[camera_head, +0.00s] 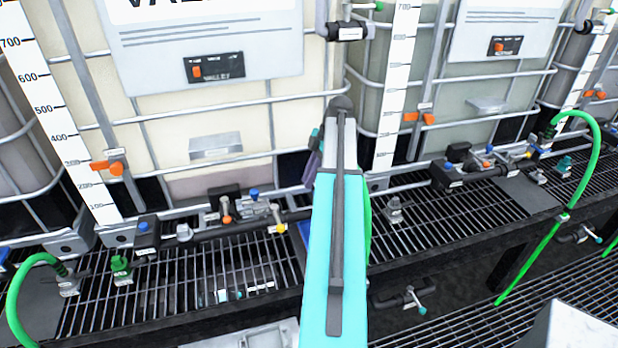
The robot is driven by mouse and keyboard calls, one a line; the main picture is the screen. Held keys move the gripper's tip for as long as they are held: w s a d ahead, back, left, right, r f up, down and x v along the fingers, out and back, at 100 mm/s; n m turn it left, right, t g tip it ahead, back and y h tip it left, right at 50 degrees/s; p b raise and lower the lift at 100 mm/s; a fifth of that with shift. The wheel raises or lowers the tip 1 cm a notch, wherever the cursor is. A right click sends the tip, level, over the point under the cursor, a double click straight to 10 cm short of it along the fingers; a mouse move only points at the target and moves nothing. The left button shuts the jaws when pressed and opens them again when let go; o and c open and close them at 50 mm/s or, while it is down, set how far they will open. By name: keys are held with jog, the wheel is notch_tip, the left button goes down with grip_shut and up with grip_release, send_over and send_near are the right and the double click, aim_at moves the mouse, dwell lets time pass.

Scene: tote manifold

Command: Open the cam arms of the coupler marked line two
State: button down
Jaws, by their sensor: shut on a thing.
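My turquoise arm rises through the middle of the picture and hides what lies behind it. A small dark purple and teal part shows at its left edge near the top; my gripper's fingers are hidden. No label reading line two can be made out. A green hose (22,280) ends at a metal fitting (68,285) at the lower left. Another green hose (597,150) arches down to a fitting on the right. A bare metal fitting (394,212) stands on the grating just right of my arm. The state of any cam arms is too small to tell.
Large caged totes (215,95) with white level scales (50,110) and orange markers stand behind. Dark pipes with valves (235,210) run along the black grating (190,270). A green-capped fitting (121,268) stands left. A lower pipe with a valve (405,298) lies right of my arm.

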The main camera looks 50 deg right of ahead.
jog(key=shift+w+a+f+g+h+b, duration=0.4)
jog(key=shift+a+f+g+h+b, duration=0.2)
jog(key=shift+g+h, duration=0.8)
jog(key=shift+w+a+f+g+h+b, duration=0.5)
jog(key=shift+f+g+h, duration=0.35)
jog(key=shift+h, duration=1)
jog(key=shift+w+a+f+g+h+b, duration=0.3)
jog(key=shift+a+f+g+h+b, duration=0.3)
jog(key=shift+g+h, duration=0.85)
jog(key=shift+d+r, duration=0.1)
jog(key=c, duration=1.7)
grip_release()
jog(key=shift+w+r, duration=0.1)
